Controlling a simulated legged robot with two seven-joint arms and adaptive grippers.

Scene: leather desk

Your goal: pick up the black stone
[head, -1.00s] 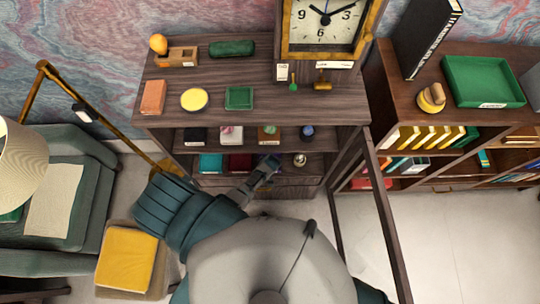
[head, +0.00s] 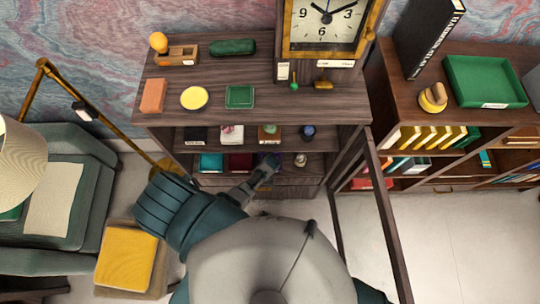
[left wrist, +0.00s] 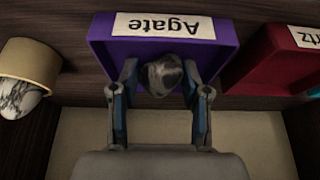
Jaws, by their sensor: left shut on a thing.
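The black stone (left wrist: 161,76), dark grey to black with paler patches, sits between the two fingers of my left gripper (left wrist: 160,84) in the left wrist view. The fingers are shut on it from both sides. It is in front of a purple tray (left wrist: 215,32) labelled "Agate"; I cannot tell whether it still touches the tray. In the head view my left gripper (head: 268,166) reaches into the lower shelf of the cabinet, and the stone is too small to make out there. My right gripper is not in view.
A tan cup (left wrist: 30,62) with a white marbled stone (left wrist: 18,98) is left of the purple tray, and a red tray (left wrist: 268,62) is right of it. In the head view a shelf board with several small items is above my left gripper. An open cabinet door (head: 385,215) stands to the right.

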